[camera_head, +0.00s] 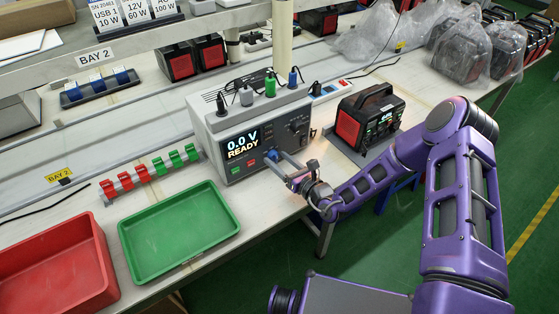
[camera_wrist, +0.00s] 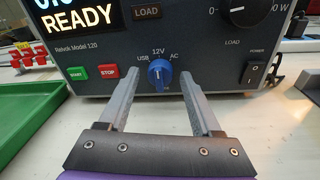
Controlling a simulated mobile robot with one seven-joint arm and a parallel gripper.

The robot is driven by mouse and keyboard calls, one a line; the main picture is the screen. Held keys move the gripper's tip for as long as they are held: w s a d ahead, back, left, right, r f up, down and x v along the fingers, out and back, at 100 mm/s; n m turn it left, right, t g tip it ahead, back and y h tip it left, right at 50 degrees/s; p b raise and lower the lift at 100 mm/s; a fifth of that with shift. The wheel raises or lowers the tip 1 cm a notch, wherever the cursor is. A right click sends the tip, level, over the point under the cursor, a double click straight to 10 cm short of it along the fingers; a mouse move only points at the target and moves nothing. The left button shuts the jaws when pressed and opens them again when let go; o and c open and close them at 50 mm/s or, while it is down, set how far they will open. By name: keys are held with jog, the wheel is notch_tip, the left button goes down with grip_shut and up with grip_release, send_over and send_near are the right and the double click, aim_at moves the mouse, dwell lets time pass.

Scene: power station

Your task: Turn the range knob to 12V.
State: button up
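The range knob (camera_wrist: 160,74) is a blue dial low on the front of the grey tester (camera_wrist: 222,58), below the labels USB, 12V and AC. A pale mark on it seems to point up near 12V, but the exact setting is hard to read. My gripper (camera_wrist: 155,80) is open, with one finger on each side of the knob in the wrist view. I cannot tell whether either finger touches it. In the head view my gripper (camera_head: 277,162) reaches the tester's lower front, partly hiding the knob. The tester screen (camera_head: 242,145) reads 0.0 V READY.
START (camera_wrist: 78,72) and STOP (camera_wrist: 107,71) buttons are left of the knob. A black load knob (camera_wrist: 247,10) and power switch (camera_wrist: 255,72) are right. A green tray (camera_head: 180,272) and red bin (camera_head: 100,285) stand left; a black-and-red power unit (camera_head: 368,117) stands right.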

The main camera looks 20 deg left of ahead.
jog(key=shift+d, duration=0.1)
jog(key=v, duration=1.7)
jog(key=shift+s+d+f, duration=0.1)
jog(key=shift+f, duration=0.05)
